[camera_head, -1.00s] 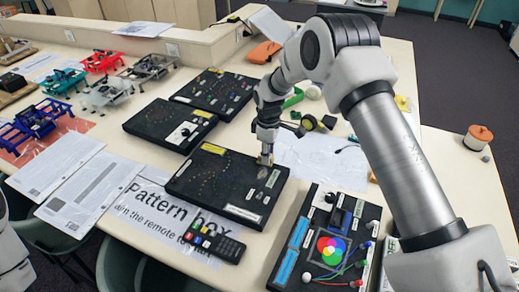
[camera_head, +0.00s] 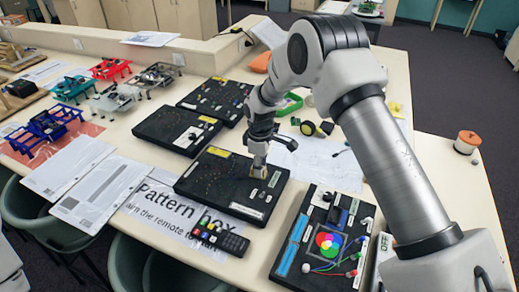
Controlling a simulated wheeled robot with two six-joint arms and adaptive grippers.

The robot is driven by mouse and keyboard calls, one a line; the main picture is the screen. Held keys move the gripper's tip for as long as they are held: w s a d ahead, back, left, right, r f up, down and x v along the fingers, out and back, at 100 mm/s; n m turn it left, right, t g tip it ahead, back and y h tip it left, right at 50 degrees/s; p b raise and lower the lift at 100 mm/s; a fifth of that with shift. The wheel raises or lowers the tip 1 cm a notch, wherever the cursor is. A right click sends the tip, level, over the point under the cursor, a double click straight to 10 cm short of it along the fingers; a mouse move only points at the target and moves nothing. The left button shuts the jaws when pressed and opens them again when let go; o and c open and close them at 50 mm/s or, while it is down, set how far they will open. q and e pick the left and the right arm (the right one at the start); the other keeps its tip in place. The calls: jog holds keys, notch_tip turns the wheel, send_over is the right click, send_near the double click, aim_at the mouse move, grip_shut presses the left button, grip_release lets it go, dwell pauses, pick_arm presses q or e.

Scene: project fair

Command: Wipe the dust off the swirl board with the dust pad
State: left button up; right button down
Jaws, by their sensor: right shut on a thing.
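The swirl board, a black panel (camera_head: 205,176) with a curved dotted pattern and pale labels, lies flat in the middle of the table. My right gripper (camera_head: 259,168) reaches down over its right part. It is shut on the dust pad (camera_head: 259,174), a small tan piece mostly hidden by the fingers. The pad is at the board's surface; whether it presses on it I cannot tell. Dust is too faint to make out at this size. My left gripper is outside the view.
A black remote (camera_head: 220,238) lies in front of the board. A board with coloured circles and wires (camera_head: 325,240) is at the front right. Two more black boards (camera_head: 177,131) (camera_head: 215,99) lie behind. Small coloured drones stand at the left. White paper (camera_head: 325,165) lies to the right.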

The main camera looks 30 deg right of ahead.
jog(key=shift+w+d+r+p, duration=0.15)
jog(key=shift+r+p, duration=0.15)
jog(key=shift+r, duration=0.15)
jog(key=shift+w+d+r+p, duration=0.1)
jog(key=shift+r+p, duration=0.15)
jog(key=shift+r, duration=0.15)
jog(key=r, duration=0.1)
jog(key=p, duration=0.1)
jog(key=r, duration=0.1)
jog(key=shift+s+a+r+p, duration=0.2)
jog(key=shift+a+r+p, duration=0.05)
jog(key=shift+r+p, duration=0.1)
jog(key=shift+r, duration=0.3)
jog(key=shift+r+p, duration=0.1)
jog(key=shift+p, duration=0.25)
jog(key=shift+d, duration=0.15)
